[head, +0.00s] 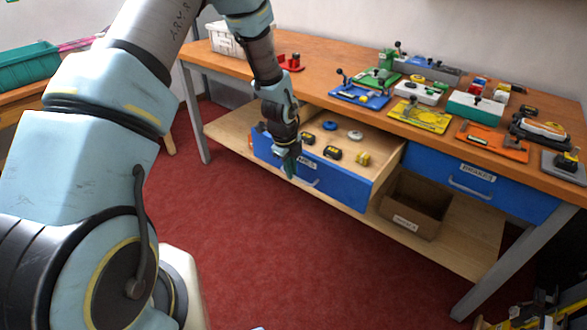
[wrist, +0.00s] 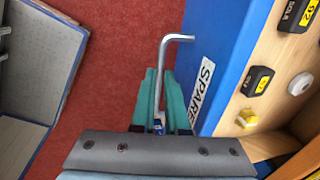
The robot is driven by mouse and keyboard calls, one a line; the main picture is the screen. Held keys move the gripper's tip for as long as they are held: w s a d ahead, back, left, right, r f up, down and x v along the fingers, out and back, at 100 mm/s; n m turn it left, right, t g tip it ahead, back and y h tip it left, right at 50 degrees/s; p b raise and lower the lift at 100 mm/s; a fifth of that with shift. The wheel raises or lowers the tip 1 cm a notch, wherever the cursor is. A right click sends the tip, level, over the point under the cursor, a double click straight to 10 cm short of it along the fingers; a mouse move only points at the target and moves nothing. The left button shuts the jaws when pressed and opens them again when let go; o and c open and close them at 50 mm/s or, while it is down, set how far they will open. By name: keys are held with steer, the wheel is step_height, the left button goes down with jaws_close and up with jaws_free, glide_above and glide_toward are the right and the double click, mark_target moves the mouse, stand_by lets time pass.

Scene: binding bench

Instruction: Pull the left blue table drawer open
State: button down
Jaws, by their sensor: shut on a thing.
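The left blue drawer (head: 345,191) stands pulled out from under the wooden table. It also shows in the wrist view (wrist: 215,60), with a white label reading "SPARE" and the rest hidden. Its metal bar handle (wrist: 164,62) runs down between the teal fingers of my gripper (wrist: 155,88). In the head view my gripper (head: 290,164) points down at the drawer front, shut on the handle, with part of the handle (head: 313,183) showing to its right. Inside the drawer are black and yellow items (head: 332,153) and round discs (head: 355,134).
The right blue drawer (head: 500,199) is shut. Below, a cardboard box (head: 414,205) sits on the lower shelf. Colourful fixtures and tools, including a yellow plate (head: 420,117), cover the tabletop (head: 325,65). Red floor (head: 270,250) in front of the drawer is clear.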

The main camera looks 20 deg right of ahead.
stand_by(0.3)
steer(key=c, duration=1.2)
jaws_free()
steer(key=shift+r, duration=0.1)
step_height(320, 180, up, 10)
steer(key=s+a+b, duration=0.1)
steer(key=shift+a+r+b, duration=0.25)
steer(key=shift+a+b, duration=0.1)
steer(key=shift+a, duration=0.05)
steer(key=a+r+n+y, duration=0.1)
steer(key=a+r+n, duration=0.2)
steer(key=a+n, duration=0.4)
steer(key=a+r+n, duration=0.3)
steer(key=a+n, duration=0.2)
steer(key=a, duration=0.3)
steer(key=s+a+r+n, duration=0.2)
steer(key=s+a+n, duration=0.2)
steer(key=a+n, duration=0.3)
steer(key=s+a+r+n, duration=0.2)
steer(key=s+a+n, duration=0.2)
steer(key=a+n, duration=0.4)
steer(key=shift+s+a+n+t+y, duration=0.2)
steer(key=shift+s+n+t+y, duration=0.15)
steer(key=shift+n, duration=0.65)
